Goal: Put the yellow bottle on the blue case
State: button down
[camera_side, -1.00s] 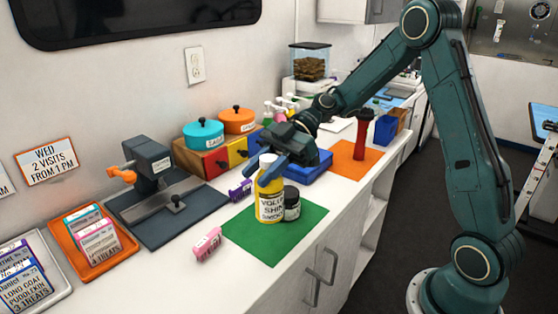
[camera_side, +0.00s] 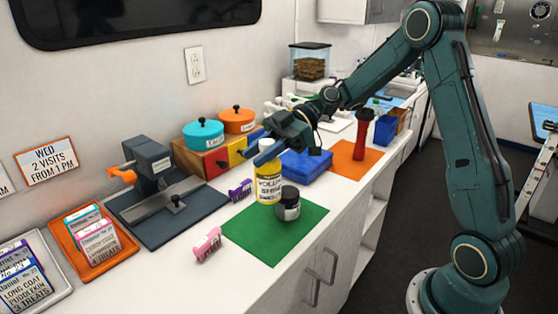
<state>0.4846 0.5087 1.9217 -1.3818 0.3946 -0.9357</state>
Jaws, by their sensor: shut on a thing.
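The yellow bottle (camera_side: 268,187) with a white label stands upright in my gripper (camera_side: 267,154). The blue case (camera_side: 306,166) lies flat on the counter, to the right of and behind the bottle. Its left part is partly covered by my gripper.
A dark jar (camera_side: 288,206) stands on the green mat (camera_side: 258,242), close in front of the bottle. An orange mat (camera_side: 352,172) with a red-and-black upright item (camera_side: 363,130) is beyond the case. Drawers (camera_side: 216,161) with pots stand behind.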

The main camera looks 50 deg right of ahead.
jog(key=w+d+r+m+t+h, duration=0.3)
jog(key=w+d+r+m+h, duration=0.15)
jog(key=d, duration=0.55)
jog(key=w+d+r+m+t+h, duration=0.3)
jog(key=d+r+m, duration=0.15)
jog(key=d, duration=0.65)
jog(key=w+d+r+m+t+h, duration=0.35)
jog(key=d+r, duration=0.25)
jog(key=d, duration=0.4)
notch_tip(320, 180, down, 20)
jog(key=shift+w+d, duration=0.15)
jog(key=shift+w, duration=0.05)
jog(key=shift+f, duration=0.25)
jog(key=c, duration=1.1)
grip_release()
jog(key=shift+o, duration=0.2)
jog(key=shift+r, duration=0.15)
